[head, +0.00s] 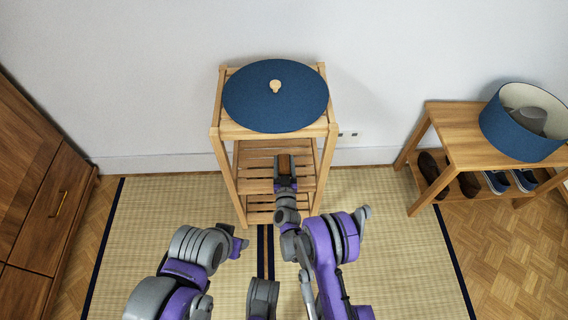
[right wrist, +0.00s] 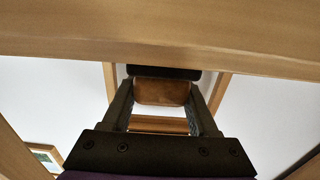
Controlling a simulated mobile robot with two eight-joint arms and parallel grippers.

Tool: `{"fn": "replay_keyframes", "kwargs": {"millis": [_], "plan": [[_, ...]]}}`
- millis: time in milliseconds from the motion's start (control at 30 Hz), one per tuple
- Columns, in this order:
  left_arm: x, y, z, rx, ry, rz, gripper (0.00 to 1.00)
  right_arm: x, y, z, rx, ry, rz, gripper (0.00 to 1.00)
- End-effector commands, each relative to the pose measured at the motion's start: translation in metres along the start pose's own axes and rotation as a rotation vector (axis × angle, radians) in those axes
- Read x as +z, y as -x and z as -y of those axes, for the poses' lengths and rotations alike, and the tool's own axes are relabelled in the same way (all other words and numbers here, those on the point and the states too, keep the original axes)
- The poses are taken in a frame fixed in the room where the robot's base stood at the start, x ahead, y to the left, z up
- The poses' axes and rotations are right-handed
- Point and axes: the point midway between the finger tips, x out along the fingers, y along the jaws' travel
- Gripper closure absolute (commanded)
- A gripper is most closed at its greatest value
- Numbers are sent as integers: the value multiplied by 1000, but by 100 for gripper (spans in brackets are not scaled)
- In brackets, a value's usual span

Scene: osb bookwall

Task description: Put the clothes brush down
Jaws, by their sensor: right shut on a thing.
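The clothes brush (right wrist: 162,92) has a brown wooden back and a dark strip along one edge. It sits between the two fingers of my right gripper (right wrist: 162,105), which is shut on it. In the head view my right gripper (head: 285,162) reaches in under the top of the wooden rack (head: 316,128), over its slatted middle shelf (head: 255,160). The brush is small and mostly covered by the fingers there. I cannot tell whether it touches the shelf.
A round blue lid (head: 275,100) with a pale knob covers most of the rack's top. At right, a wooden bench (head: 455,122) carries a blue round box (head: 515,138) with shoes below. A wooden cabinet (head: 35,190) stands at left. The rack's posts and top edge surround my right gripper.

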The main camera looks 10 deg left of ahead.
Motion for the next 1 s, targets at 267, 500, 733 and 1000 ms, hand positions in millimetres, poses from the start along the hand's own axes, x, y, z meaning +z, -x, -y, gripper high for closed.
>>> {"fn": "replay_keyframes", "kwargs": {"millis": [267, 500, 733, 1000], "plan": [[0, -2, 0, 0, 0, 0, 50, 6, 0, 0, 0, 0, 0, 98], [1, -4, 0, 0, 0, 0, 50, 11, 0, 0, 0, 0, 0, 30], [1, -4, 0, 0, 0, 0, 50, 10, 0, 0, 0, 0, 0, 10], [0, -1, 0, 0, 0, 0, 50, 5, 0, 0, 0, 0, 0, 10]]}}
